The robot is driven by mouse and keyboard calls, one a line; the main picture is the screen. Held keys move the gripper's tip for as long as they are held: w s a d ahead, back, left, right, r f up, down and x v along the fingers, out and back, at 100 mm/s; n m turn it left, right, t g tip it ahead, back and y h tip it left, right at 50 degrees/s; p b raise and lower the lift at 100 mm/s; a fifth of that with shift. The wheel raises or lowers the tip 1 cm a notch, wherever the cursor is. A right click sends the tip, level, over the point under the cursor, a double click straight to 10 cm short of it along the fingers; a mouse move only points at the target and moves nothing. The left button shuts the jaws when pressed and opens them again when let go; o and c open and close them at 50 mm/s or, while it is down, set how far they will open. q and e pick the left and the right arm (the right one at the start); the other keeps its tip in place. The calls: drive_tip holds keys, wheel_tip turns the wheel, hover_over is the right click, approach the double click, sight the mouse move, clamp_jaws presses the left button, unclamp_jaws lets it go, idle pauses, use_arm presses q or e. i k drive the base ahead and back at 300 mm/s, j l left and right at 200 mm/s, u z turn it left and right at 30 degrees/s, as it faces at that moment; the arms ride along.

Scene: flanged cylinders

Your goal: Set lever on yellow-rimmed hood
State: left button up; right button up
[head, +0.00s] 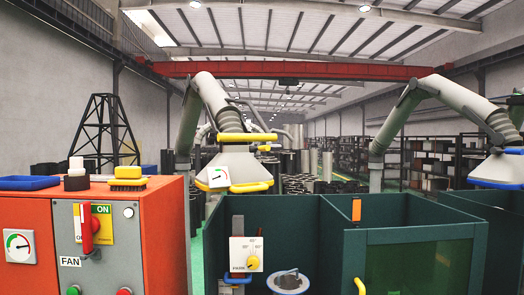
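The yellow-rimmed hood (238,160) hangs at the end of a grey jointed duct arm in the middle of the head view, above the green booths. A yellow bar (247,137) crosses its neck, and yellow rim parts (251,187) show along its lower edge. A white gauge plate (219,177) with a dark needle is on its front left. I cannot tell for sure which part is the lever. Neither of my grippers shows in this view.
An orange cabinet (165,235) with a red-handled FAN switch (88,232) stands left. Green booth walls (410,235) fill the lower right; a white dial panel (246,254) is inside one. A blue-rimmed hood (497,171) hangs at right.

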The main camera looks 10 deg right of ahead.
sight(259, 149)
drive_tip(key=i+l+u, duration=0.15)
drive_tip(key=l+u, duration=0.3)
drive_tip(key=l, duration=1)
drive_tip(key=l+u, duration=0.4)
drive_tip(key=l, duration=1.05)
